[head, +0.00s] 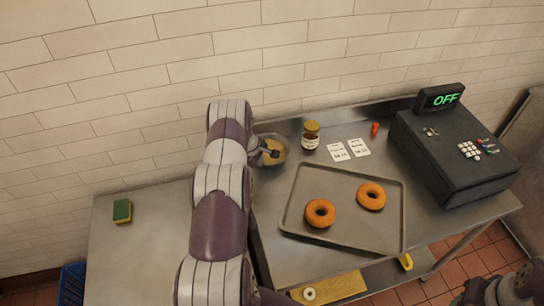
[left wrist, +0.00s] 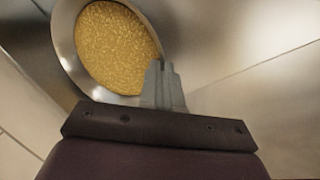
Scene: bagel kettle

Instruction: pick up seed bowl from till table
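The seed bowl (head: 279,158) is a metal bowl full of golden seeds at the back left of the till table (head: 272,235), near the wall. My left arm reaches over from the front, and my left gripper (head: 269,152) is at the bowl, hiding part of it. In the left wrist view the bowl (left wrist: 115,45) fills the upper left. There the left gripper's fingers (left wrist: 163,80) are close together at the bowl's rim and look shut on it. I cannot tell whether the bowl touches the table. My right gripper is out of view; only part of that arm shows at the lower right.
A tray (head: 296,180) with two bagels lies right of the bowl. A jar (head: 310,136), two cards (head: 348,149) and a small orange item (head: 375,129) stand behind it. The till (head: 455,155) is at right. A sponge (head: 122,211) lies on the otherwise clear left table.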

